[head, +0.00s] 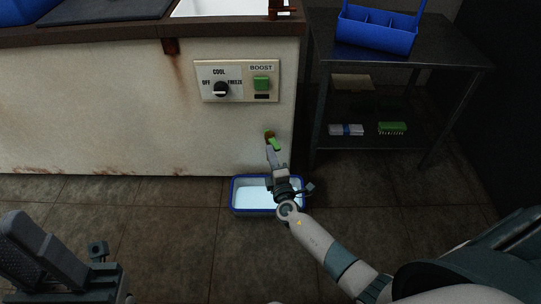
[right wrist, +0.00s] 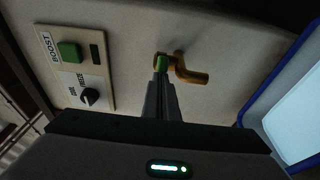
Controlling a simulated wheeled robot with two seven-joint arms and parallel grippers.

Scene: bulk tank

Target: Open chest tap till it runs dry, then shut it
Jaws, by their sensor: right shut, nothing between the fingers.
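The chest tap (head: 268,135) is low on the chest's front, near its right end. In the right wrist view the brass tap (right wrist: 188,72) has its spout pointing right, and a green handle (right wrist: 161,63) beside it. My right gripper (head: 272,150) is shut and empty, its fingertips (right wrist: 161,78) at the green handle, seemingly touching it. I make out no stream from the spout. A blue-rimmed tub (head: 234,197) with a pale, bright inside stands on the floor below. My left gripper (head: 38,245) is at the lower left, away from the tap; its jaw state is unclear.
A control panel (head: 205,75) with a dial (head: 221,89) and green boost button (head: 262,83) is above the tap. A dark metal table (head: 440,62) with a blue caddy (head: 375,35) stands at the right. The floor left of the tub is clear.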

